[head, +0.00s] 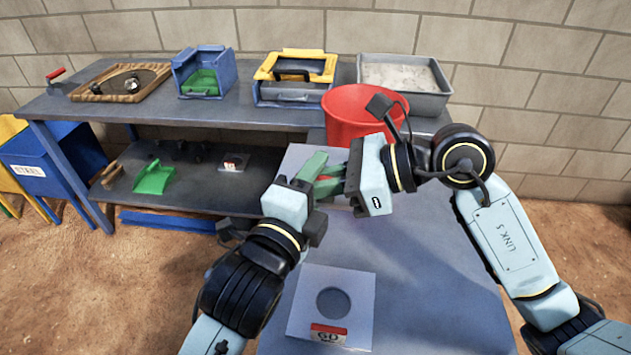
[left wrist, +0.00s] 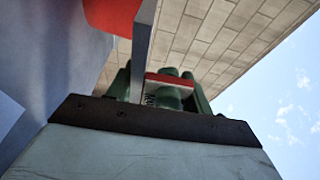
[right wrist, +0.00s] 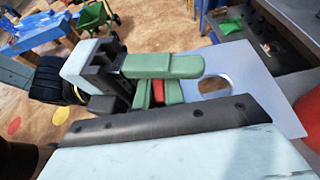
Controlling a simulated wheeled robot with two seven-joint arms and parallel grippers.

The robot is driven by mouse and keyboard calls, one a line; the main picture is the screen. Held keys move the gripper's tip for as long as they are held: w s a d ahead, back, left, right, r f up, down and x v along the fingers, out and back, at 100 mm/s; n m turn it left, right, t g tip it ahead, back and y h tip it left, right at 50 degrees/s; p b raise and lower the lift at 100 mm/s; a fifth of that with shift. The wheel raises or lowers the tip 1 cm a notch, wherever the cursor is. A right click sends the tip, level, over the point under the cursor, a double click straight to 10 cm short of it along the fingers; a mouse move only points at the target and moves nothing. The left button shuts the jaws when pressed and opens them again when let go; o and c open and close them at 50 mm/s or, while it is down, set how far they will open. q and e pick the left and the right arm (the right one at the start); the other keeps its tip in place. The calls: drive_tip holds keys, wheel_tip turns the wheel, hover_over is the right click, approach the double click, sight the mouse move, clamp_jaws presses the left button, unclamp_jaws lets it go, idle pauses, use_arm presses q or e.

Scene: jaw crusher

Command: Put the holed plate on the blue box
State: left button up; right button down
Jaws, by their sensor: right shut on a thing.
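A pale plate (right wrist: 255,75) with a round hole and a red label is held above the table; its pale surface also shows in the head view (head: 296,158). My right gripper (head: 345,184) is shut on its label edge. My left gripper (head: 308,180) is close beside the same edge, with a green finger along it; whether it grips is unclear. A second holed plate (head: 304,302), marked GD, lies flat on the near table. On the back bench are an open blue box (head: 188,80) with a green part inside and a blue box with a yellow frame (head: 268,96).
A red bucket (head: 352,128) and a grey tray (head: 436,101) stand at the back right. A wooden tray (head: 82,95) is at the back left. A blue bin marked STEEL (head: 50,150) stands left. The lower shelf holds a green scoop (head: 153,178). The near table's right side is clear.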

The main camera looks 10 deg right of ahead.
use_arm(q)
drive_tip(key=shift+f, duration=0.2)
drive_tip(key=c, duration=0.7)
drive_tip(key=o, duration=1.4)
drive_tip(key=shift+s, duration=0.1)
